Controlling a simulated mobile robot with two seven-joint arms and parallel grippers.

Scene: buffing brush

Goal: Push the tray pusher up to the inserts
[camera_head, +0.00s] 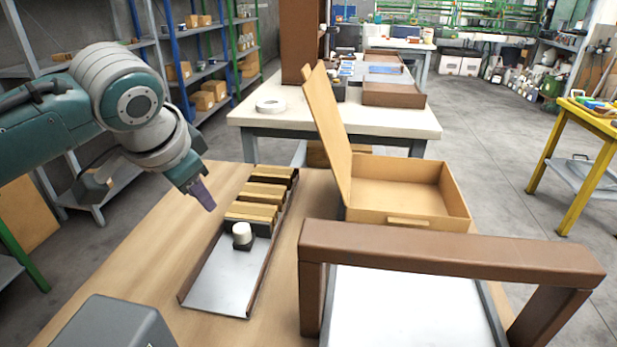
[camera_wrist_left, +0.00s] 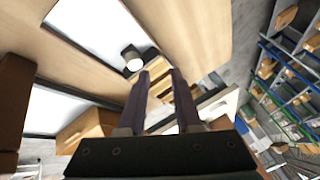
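The narrow metal tray (camera_head: 222,281) lies on the wooden table, with low dark side walls. Several tan inserts (camera_head: 256,203) stand in a row at its far end. The tray pusher (camera_head: 242,237), a dark block with a white round knob, stands in the tray just in front of the nearest insert. I cannot tell whether they touch. The knob also shows in the left wrist view (camera_wrist_left: 132,58). My left gripper (camera_head: 206,198) is above the table, left of the inserts, pointing down. In the left wrist view its two dark fingers (camera_wrist_left: 159,76) are apart, with nothing held between them. My right gripper is out of view.
An open cardboard box (camera_head: 400,190) with its lid raised stands right of the tray. A brown frame (camera_head: 450,252) rises over a white surface at the front right. A white-topped bench (camera_head: 300,108) stands behind. Bare tabletop lies left of the tray.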

